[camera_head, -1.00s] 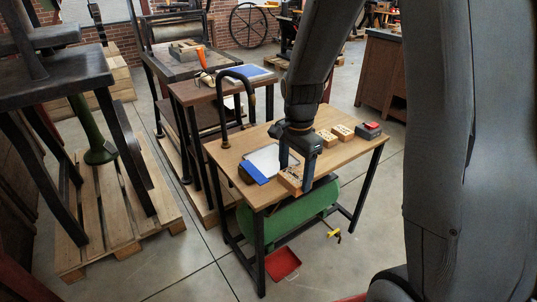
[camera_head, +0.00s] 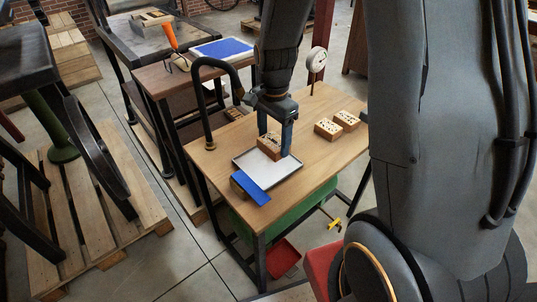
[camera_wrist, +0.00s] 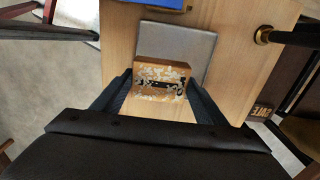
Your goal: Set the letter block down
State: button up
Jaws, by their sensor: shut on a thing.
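My gripper (camera_head: 275,136) is shut on a wooden letter block (camera_head: 268,147), with one dark finger on each side. The block has a face of black and white marks; it also shows in the wrist view (camera_wrist: 161,80), between the fingers. It is at the far edge of a pale grey plate with a dark rim (camera_head: 283,172), which lies on the wooden table (camera_head: 320,108). In the wrist view the block overlaps the near edge of the plate (camera_wrist: 199,45). I cannot tell whether the block touches anything below.
A blue-topped piece (camera_head: 250,187) lies at the plate's front left. Two other letter blocks (camera_head: 327,129) (camera_head: 346,120) sit to the right, with a dial gauge (camera_head: 317,60) behind. A curved dark pipe (camera_head: 208,100) rises at the left edge. The table's right front is clear.

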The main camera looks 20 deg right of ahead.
aim_at(274, 142)
jog(key=shift+s+f+p, duration=0.1)
jog(key=shift+f+p, duration=0.4)
jog(key=shift+f, duration=3.35)
jog(key=shift+f, duration=0.15)
jog(key=o, duration=1.1)
jog(key=shift+o, duration=0.2)
notch_tip(274, 142, up, 12)
jog(key=shift+f+b, duration=0.25)
jog(key=shift+b, duration=0.6)
jog(key=shift+s+r, duration=0.1)
jog(key=shift+r, duration=0.35)
jog(key=s+r+n, duration=0.1)
jog(key=s+n, duration=1.2)
jog(key=shift+s+a+r+n+t, duration=0.15)
jog(key=shift+r+n+t, duration=0.05)
jog(key=shift+n+t, duration=0.1)
